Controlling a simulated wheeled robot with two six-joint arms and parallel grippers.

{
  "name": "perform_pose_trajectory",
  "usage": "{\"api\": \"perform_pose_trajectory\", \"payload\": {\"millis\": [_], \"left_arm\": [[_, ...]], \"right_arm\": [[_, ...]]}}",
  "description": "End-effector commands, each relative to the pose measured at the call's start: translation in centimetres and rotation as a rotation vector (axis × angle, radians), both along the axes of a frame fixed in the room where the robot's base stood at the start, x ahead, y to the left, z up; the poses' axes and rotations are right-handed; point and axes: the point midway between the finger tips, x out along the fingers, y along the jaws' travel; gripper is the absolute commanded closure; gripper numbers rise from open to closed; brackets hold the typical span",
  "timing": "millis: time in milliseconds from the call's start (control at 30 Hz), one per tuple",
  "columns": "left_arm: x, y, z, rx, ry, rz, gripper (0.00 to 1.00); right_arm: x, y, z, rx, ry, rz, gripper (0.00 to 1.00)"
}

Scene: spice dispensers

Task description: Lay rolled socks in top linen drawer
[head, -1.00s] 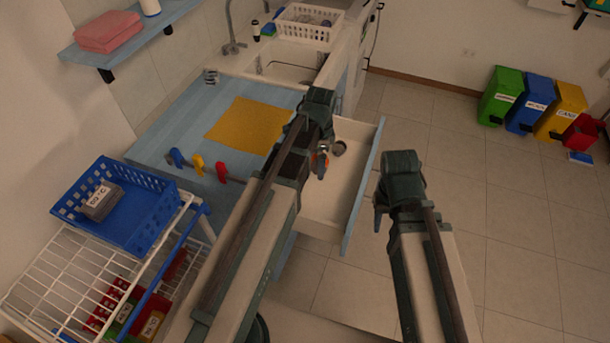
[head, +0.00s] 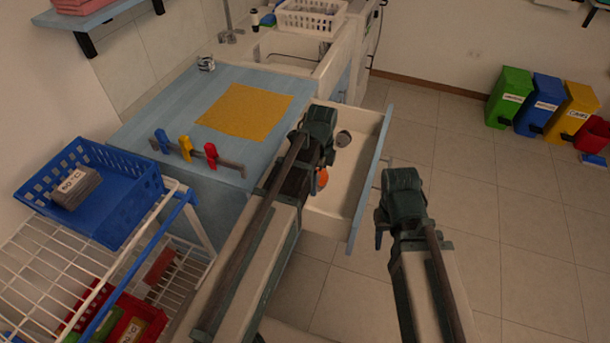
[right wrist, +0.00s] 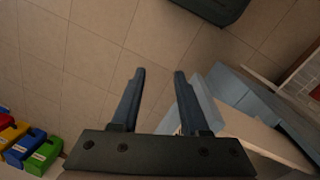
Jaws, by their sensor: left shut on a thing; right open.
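The open drawer (head: 367,195), pale inside with a blue front, juts out from the blue counter. My left gripper (head: 322,166) is over the drawer, shut on an orange thing (head: 322,179), probably a rolled sock. My own wrist hides most of it, and I cannot tell whether it touches the drawer floor. My right gripper (head: 379,228) is outside the drawer, right of its front. It is open and empty in the right wrist view (right wrist: 158,74).
A yellow cloth (head: 245,110) and a rack of blue, yellow and red handles (head: 185,148) are on the counter. A blue basket (head: 95,195) with a grey labelled bundle (head: 76,187) stands on a white wire cart (head: 60,255). Coloured bins (head: 545,100) stand far right; floor between is clear.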

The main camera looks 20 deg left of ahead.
Motion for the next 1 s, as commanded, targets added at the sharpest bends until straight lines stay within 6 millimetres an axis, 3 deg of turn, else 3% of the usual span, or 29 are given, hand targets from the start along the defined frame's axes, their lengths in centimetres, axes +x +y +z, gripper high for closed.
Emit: {"api": "perform_pose_trajectory", "payload": {"millis": [400, 667, 1000], "left_arm": [[0.0, 0.0, -5.9, 0.0, 0.0, 0.002, 0.64], [0.0, 0.0, -6.2, 0.0, 0.0, 0.002, 0.64], [0.0, 0.0, -9.9, 0.0, 0.0, 0.002, 0.64]], "right_arm": [[0.0, 0.0, -5.9, 0.0, 0.0, 0.001, 0.55], [0.0, 0.0, -6.2, 0.0, 0.0, 0.001, 0.55], [0.0, 0.0, -9.9, 0.0, 0.0, 0.001, 0.55]]}}
